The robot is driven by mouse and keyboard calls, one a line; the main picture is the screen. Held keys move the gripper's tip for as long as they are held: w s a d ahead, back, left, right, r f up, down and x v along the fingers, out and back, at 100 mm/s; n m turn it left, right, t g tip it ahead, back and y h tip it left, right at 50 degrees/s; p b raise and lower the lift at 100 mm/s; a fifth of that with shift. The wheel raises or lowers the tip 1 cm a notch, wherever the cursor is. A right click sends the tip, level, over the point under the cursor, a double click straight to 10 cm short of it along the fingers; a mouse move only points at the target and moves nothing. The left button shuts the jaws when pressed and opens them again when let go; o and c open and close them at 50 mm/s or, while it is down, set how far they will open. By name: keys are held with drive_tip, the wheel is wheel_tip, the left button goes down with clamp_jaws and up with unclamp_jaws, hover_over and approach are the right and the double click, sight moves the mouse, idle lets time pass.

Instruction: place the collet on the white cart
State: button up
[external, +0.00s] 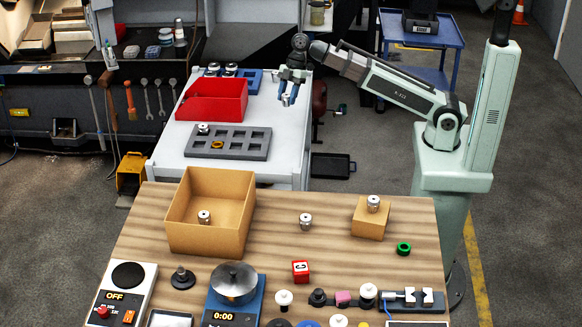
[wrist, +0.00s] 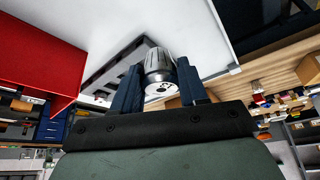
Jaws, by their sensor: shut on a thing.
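My gripper (external: 290,92) is shut on a silver collet (external: 286,100). It holds the collet above the right edge of the white cart (external: 292,150), near the cart's far end. In the wrist view the collet (wrist: 157,68) sits between the two dark blue fingers of my gripper (wrist: 157,82). The white cart top (wrist: 195,25) shows behind it. Other silver collets stand in the cardboard box (external: 204,217), on the wooden table (external: 305,221), on a small cardboard block (external: 374,203) and in the grey tray (external: 204,129).
The cart bears a red bin (external: 212,100), a grey slotted tray (external: 228,142) and a blue holder (external: 247,79) at the back. The cart's right strip looks clear. The wooden table (external: 330,255) stands in front, with a scale and small parts. A blue trolley (external: 437,45) is behind.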

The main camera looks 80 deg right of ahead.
drive_tip(key=shift+f+n, duration=0.3)
drive_tip(key=shift+f, duration=4.7)
drive_tip(key=o, duration=1.1)
drive_tip(key=shift+f, duration=0.15)
drive_tip(key=shift+o, duration=0.2)
drive_tip(key=v, duration=1.2)
